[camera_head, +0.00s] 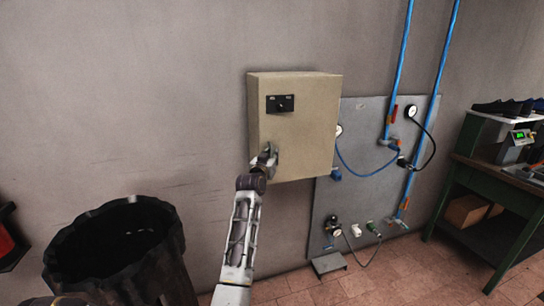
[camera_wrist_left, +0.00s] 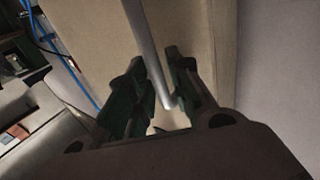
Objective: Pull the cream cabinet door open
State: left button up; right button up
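The cream cabinet (camera_head: 312,125) is mounted on the grey wall, and its door looks shut in the head view. A dark plate with a small knob (camera_head: 280,103) sits high on its front. My left gripper (camera_head: 266,157) is at the lower left of the cabinet front. In the left wrist view a grey metal bar handle (camera_wrist_left: 148,45) runs between the two dark fingers of the left gripper (camera_wrist_left: 165,85). The fingers stand apart on either side of the bar, with a gap showing. The cream surface (camera_wrist_left: 190,30) lies behind them. My right gripper is out of view.
A black bin (camera_head: 115,245) stands at the lower left, near my left arm. A grey panel (camera_head: 365,200) with gauges, hoses and blue pipes (camera_head: 400,60) is right of the cabinet. A green workbench (camera_head: 500,185) stands at the far right. Bare wall is left of the cabinet.

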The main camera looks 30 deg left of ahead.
pick_arm(q)
jog(key=shift+w, duration=0.25)
jog(key=c, duration=0.3)
grip_shut()
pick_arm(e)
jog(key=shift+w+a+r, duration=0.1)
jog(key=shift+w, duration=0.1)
